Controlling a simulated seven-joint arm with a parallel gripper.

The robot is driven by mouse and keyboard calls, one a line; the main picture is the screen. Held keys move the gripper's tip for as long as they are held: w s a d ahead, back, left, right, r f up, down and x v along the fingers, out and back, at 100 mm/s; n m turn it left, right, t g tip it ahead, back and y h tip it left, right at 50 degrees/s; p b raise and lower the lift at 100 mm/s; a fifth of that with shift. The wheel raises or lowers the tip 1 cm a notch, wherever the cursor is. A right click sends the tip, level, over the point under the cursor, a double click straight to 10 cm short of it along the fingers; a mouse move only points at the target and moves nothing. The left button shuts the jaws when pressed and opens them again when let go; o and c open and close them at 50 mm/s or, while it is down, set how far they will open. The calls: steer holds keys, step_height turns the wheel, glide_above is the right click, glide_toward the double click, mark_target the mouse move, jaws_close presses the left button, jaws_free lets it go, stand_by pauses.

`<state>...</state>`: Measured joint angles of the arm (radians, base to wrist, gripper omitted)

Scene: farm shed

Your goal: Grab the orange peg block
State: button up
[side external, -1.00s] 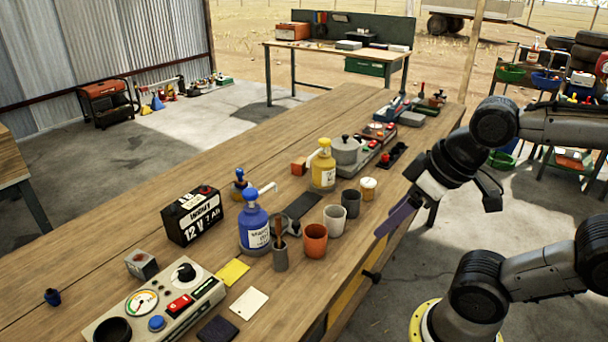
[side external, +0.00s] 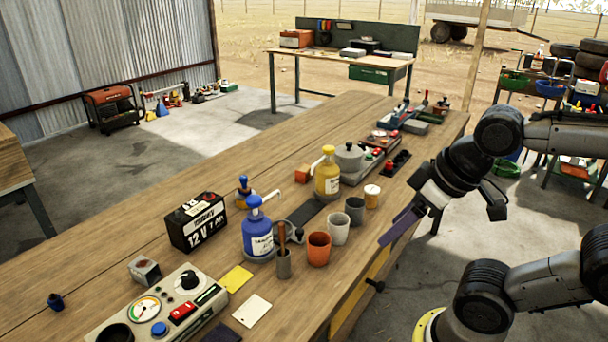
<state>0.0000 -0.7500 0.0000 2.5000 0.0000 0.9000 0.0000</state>
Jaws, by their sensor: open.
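A small orange block (side external: 302,174) sits on the wooden bench, just left of the yellow pump bottle (side external: 327,174). It looks like the orange peg block, but at this size I cannot make out a peg clearly. The bottle's spout reaches toward the block from the right. My gripper (side external: 398,228), with purple fingers, hangs at the bench's right edge, well to the right of the block and apart from it. It is open, and nothing shows between its fingers.
A blue pump bottle (side external: 257,234) and a battery (side external: 197,222) are nearer. The bench's left side (side external: 110,245) is mostly clear.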

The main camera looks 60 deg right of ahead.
steer(key=o, duration=0.3)
